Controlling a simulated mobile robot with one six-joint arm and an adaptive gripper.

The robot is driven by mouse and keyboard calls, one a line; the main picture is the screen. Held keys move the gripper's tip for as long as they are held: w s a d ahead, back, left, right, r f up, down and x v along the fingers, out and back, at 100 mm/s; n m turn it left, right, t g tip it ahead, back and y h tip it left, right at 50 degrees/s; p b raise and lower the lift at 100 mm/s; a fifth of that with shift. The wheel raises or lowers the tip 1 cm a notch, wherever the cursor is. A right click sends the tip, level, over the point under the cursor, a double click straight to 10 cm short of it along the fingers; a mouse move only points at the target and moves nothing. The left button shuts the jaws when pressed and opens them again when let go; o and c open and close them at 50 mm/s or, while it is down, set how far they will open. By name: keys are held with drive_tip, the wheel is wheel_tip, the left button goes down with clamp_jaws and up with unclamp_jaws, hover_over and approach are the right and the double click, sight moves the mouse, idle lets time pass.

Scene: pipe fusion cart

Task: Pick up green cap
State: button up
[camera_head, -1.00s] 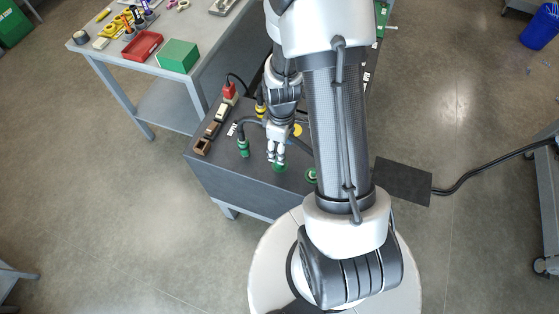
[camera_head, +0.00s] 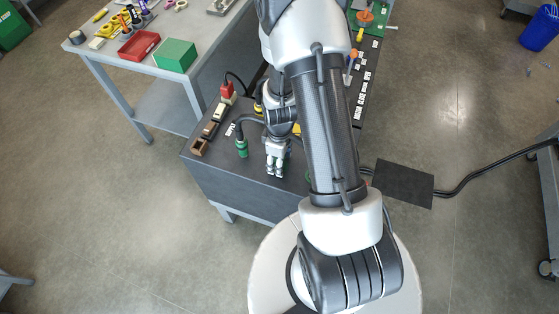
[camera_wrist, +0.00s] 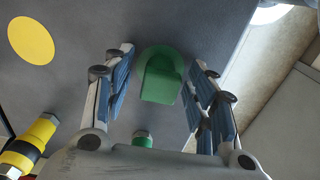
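The green cap (camera_wrist: 160,78) shows in the wrist view, rounded at one end, against the dark cart top. My gripper (camera_wrist: 162,70) is open, with its blue-padded fingers on either side of the cap and a visible gap on each side. In the head view my gripper (camera_head: 275,172) is low over the cart's front part. Only a sliver of green shows beside the fingers there; they hide most of that spot. Whether the cap lies fully between the fingers in depth, I cannot tell.
On the cart (camera_head: 225,165) a green-ended cable connector (camera_head: 242,147) stands left of my gripper. A yellow disc (camera_wrist: 31,40) and a yellow-black connector (camera_wrist: 30,145) show in the wrist view. Another green piece (camera_head: 309,176) is partly behind my arm. A workbench (camera_head: 100,58) stands behind left.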

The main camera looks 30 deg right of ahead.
drive_tip(key=c, duration=0.9)
drive_tip(key=shift+r, duration=0.1)
